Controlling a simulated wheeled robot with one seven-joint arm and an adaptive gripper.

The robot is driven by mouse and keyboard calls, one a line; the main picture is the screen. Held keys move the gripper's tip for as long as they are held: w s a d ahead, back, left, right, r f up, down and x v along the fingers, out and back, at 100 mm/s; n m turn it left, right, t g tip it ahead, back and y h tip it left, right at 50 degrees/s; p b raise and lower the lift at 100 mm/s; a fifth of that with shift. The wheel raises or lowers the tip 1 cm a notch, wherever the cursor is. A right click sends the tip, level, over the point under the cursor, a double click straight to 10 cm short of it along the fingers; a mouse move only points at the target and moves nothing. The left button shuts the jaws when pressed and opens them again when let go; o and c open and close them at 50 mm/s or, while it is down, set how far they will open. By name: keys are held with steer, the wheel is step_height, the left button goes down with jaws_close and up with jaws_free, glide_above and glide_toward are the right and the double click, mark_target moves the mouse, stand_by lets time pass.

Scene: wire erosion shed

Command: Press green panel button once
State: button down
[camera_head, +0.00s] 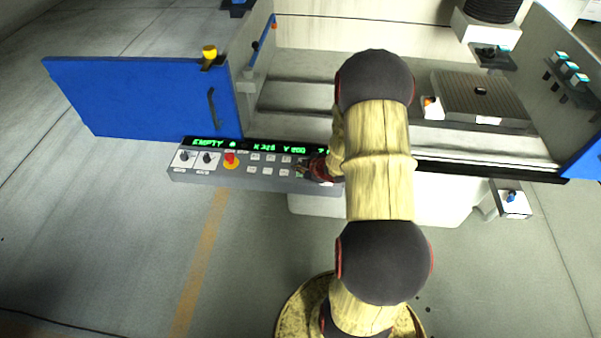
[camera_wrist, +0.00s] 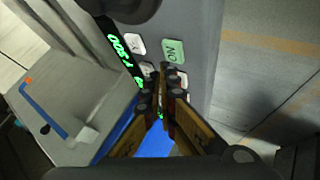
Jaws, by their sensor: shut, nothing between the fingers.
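The green button (camera_wrist: 173,50), marked ON, is on the grey control panel (camera_wrist: 198,40) in the wrist view. Its face is mostly in clear view. My gripper (camera_wrist: 164,70) is shut and empty, with its fingertips just below the green button in that picture. I cannot tell whether they touch the panel. In the head view my gripper (camera_head: 303,168) is over the right part of the panel (camera_head: 210,176), and my arm hides the panel's right end. The green button is mostly hidden there.
White buttons (camera_wrist: 135,43) lie close around the green one. A red stop knob (camera_head: 230,158) and two dark rotary knobs (camera_head: 184,155) are on the panel's left. A green-lit display (camera_head: 262,147) runs along its back edge. A blue door (camera_head: 140,97) stands open behind.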

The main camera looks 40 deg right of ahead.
mark_target(299, 175)
steer(key=shift+r+p, duration=2.1)
steer(key=shift+r, duration=0.35)
